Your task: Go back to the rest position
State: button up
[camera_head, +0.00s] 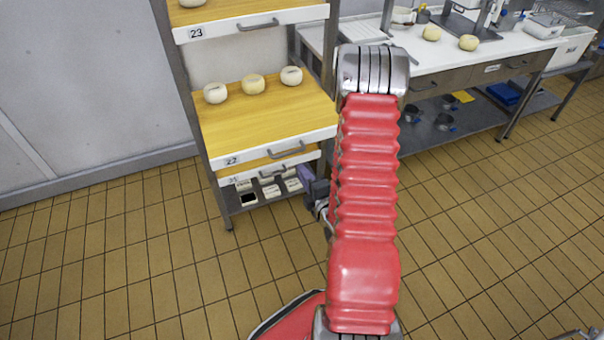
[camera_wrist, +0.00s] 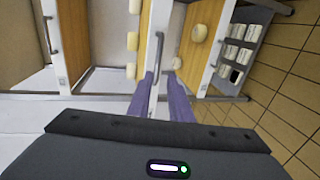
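My gripper (camera_head: 306,174) is beside the lower right front of the drawer rack, partly hidden behind my red arm. In the wrist view, its two purple fingers (camera_wrist: 161,78) are apart, and nothing is clearly held between them. The handle of drawer 22 (camera_wrist: 159,60) lies in line with the gap between the fingertips; I cannot tell whether they touch it. In the head view, this handle (camera_head: 287,149) shows on the white drawer front.
Drawer 22 (camera_head: 238,119) is pulled out with three pale round pieces on its wooden surface. Drawer 23 (camera_head: 228,11) is above; another drawer (camera_head: 272,170) is below. A worktable (camera_head: 439,60) stands at the right. The tiled floor (camera_head: 500,240) is clear in front.

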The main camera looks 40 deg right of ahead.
jog(key=shift+s, duration=0.2)
jog(key=shift+a, duration=0.1)
dwell(0.4)
jog(key=s+f+m+g+y, duration=0.1)
jog(key=s+f+m+g, duration=0.75)
jog(key=f, duration=0.25)
jog(key=s+a+r+m+y, duration=0.1)
jog(key=s+a+r+m, duration=0.1)
jog(key=a+r, duration=0.6)
jog(key=s+a+r+m+y, duration=0.1)
jog(key=s+a+r, duration=0.3)
jog(key=a+r, duration=0.5)
jog(key=s+a+r+m+y, duration=0.1)
jog(key=s+a+r+m, duration=0.2)
jog(key=a+r, duration=0.6)
notch_tip(320, 180, up, 13)
jog(key=shift+a+r+g, duration=0.1)
jog(key=shift+a+g, duration=0.05)
jog(key=shift+g, duration=0.3)
